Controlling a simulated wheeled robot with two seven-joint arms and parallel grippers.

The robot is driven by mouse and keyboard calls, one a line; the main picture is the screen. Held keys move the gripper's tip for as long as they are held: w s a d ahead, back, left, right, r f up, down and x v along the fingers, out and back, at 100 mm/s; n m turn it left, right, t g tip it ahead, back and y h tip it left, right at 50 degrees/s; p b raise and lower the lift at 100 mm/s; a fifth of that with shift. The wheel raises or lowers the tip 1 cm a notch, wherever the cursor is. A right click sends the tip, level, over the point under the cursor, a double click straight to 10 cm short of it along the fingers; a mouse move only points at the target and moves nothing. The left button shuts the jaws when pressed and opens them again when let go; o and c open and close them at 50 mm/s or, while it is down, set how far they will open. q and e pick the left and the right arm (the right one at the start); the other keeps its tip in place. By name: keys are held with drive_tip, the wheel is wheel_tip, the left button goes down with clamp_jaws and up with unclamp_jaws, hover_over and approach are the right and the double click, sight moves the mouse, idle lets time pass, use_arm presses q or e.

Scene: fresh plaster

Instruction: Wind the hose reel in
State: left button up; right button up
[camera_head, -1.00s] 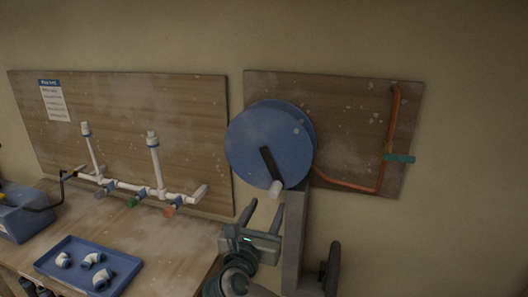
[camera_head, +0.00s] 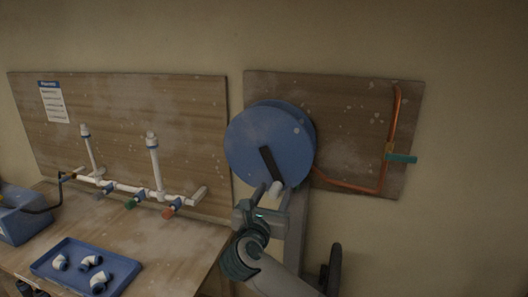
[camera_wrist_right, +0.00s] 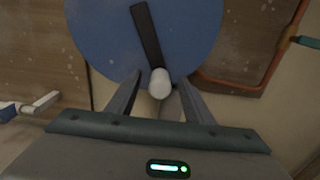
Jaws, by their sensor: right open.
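The blue hose reel (camera_head: 260,138) stands in front of the right wooden wall board, on a grey post. Its dark crank arm (camera_head: 268,160) slopes down and right to a white handle knob (camera_head: 275,188). My right gripper (camera_head: 271,191) is open, with its fingers at the knob. In the right wrist view the knob (camera_wrist_right: 160,82) shows between the tips of the two fingers (camera_wrist_right: 158,92), with gaps to both sides. The crank arm (camera_wrist_right: 146,36) runs up from it across the reel disc (camera_wrist_right: 95,32). No hose shows on the reel. My left gripper is not in view.
A copper pipe (camera_head: 396,115) with a teal valve handle (camera_head: 402,158) runs on the right board (camera_head: 350,115). At left, a bench (camera_head: 165,245) holds white pipework (camera_head: 127,187), a blue tray (camera_head: 48,262) with white elbows, and a blue box (camera_head: 20,222).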

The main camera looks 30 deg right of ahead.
drive_tip(key=c, duration=1.1)
drive_tip(key=shift+w+a+f+b, duration=0.2)
drive_tip(key=shift+w+a+b, duration=0.2)
drive_tip(key=shift+w+a, duration=0.45)
drive_tip(key=shift+w+a+f+b, duration=0.2)
drive_tip(key=shift+w+a+b, duration=0.15)
drive_tip(key=shift+w+a, duration=0.5)
drive_tip(key=shift+w+d, duration=0.15)
drive_tip(key=shift+c, duration=0.2)
drive_tip(key=shift+w+a+r, duration=0.3)
drive_tip(key=shift+w+a, duration=0.2)
drive_tip(key=shift+w, duration=0.1)
drive_tip(key=shift+w+a+r, duration=0.3)
drive_tip(key=shift+w+a, duration=0.2)
drive_tip(key=shift+w, duration=0.1)
drive_tip(key=shift+w+a+r, duration=0.3)
drive_tip(key=shift+w+a, duration=0.2)
drive_tip(key=shift+w, duration=0.1)
drive_tip(key=shift+r, duration=0.1)
drive_tip(key=shift+w+a+r+p, duration=0.25)
drive_tip(key=shift+w+a+r, duration=0.15)
drive_tip(key=shift+r, duration=0.2)
drive_tip(key=shift+w+a+r+p, duration=0.25)
drive_tip(key=shift+w+r, duration=0.1)
drive_tip(key=shift+r, duration=0.2)
drive_tip(key=shift+w+a+r+p, duration=0.2)
drive_tip(key=shift+w+a+r, duration=0.2)
drive_tip(key=shift+r, duration=0.2)
